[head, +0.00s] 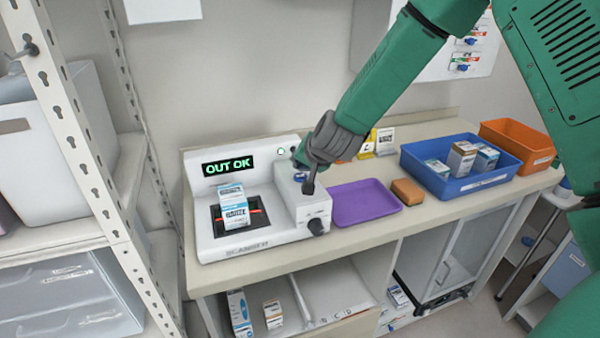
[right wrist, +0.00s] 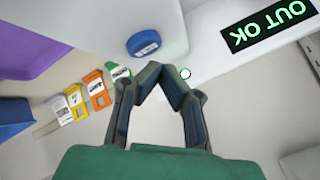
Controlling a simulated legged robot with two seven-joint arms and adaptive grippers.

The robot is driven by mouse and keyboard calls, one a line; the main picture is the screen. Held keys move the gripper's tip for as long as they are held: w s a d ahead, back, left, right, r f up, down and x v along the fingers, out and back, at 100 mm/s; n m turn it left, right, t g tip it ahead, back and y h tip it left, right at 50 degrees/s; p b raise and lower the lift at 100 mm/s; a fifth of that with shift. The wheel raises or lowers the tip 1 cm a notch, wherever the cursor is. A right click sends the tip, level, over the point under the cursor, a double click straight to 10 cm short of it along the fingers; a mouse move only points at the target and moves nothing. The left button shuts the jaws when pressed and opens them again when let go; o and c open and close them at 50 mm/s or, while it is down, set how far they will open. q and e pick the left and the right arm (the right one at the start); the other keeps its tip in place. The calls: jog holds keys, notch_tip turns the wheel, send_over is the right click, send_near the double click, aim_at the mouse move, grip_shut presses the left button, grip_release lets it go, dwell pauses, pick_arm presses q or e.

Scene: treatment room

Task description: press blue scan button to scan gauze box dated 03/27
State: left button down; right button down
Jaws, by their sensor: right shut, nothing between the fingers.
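The white scanner (head: 250,242) stands on the counter, and its display (head: 228,166) reads "OUT OK" in green. A white and blue box (head: 235,213) stands on the scanner's dark bed; its date is too small to read. The blue scan button (head: 300,177) is on the raised right part of the scanner, partly hidden by my right gripper (head: 309,190). The blue button also shows in the right wrist view (right wrist: 144,43). My right gripper (right wrist: 161,66) is shut and empty, with its fingertips close to the button; contact cannot be told. My left gripper is not in view.
A purple tray (head: 362,204) and a brown block (head: 408,191) lie right of the scanner. A blue bin (head: 466,182) with several boxes and an orange bin (head: 515,140) stand further right. A metal shelf rack (head: 75,130) stands at the left.

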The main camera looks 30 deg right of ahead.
aim_at(301, 176)
dwell(0.3)
notch_tip(301, 176, up, 5)
jog(key=p, duration=0.4)
jog(key=shift+r+p, duration=0.1)
jog(key=shift+p, duration=0.2)
jog(key=shift+f, duration=0.2)
dwell(0.4)
